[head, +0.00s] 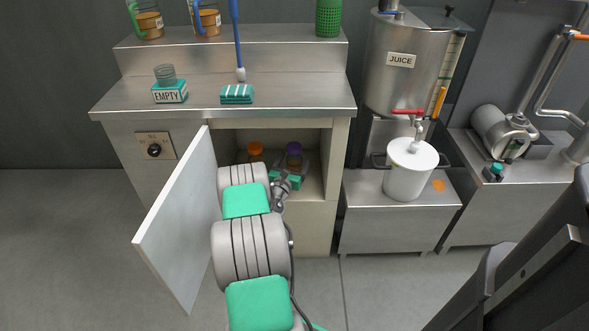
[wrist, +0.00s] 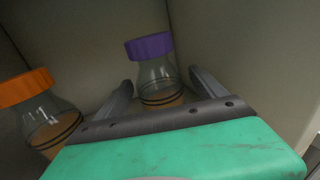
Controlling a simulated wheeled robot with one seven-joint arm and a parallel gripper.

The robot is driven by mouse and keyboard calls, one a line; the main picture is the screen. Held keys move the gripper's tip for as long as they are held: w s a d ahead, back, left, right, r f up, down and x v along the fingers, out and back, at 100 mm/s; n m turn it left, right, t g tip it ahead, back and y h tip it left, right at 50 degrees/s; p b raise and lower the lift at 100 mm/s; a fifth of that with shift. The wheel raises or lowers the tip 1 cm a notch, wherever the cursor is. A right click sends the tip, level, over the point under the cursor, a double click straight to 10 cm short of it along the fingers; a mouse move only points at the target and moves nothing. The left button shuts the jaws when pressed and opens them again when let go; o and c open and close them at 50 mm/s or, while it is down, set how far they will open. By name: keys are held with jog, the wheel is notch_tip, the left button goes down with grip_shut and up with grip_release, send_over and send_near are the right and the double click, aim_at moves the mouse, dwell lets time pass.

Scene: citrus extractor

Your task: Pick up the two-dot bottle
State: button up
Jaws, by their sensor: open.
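Two clear bottles stand inside the open cabinet. One has a purple cap and amber contents (wrist: 157,75); it also shows in the head view (head: 294,150). The other has an orange cap (wrist: 26,87) and stands to its left, also visible in the head view (head: 255,149). Dark bands ring both bottles; I cannot make out dots on either. My gripper (wrist: 160,80) is open inside the cabinet, its fingers on either side of the purple-capped bottle. I cannot tell whether they touch it. My gripper hides the lower part of that bottle.
The cabinet door (head: 182,222) stands open to the left of my arm. The cabinet's side wall (wrist: 240,50) is close on the right. Above is the steel counter (head: 300,92) with an EMPTY-labelled box (head: 170,95) and a green striped cloth (head: 237,97).

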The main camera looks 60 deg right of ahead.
jog(key=shift+c, duration=0.2)
jog(key=c, duration=1.7)
grip_shut()
jog(key=shift+r, duration=0.15)
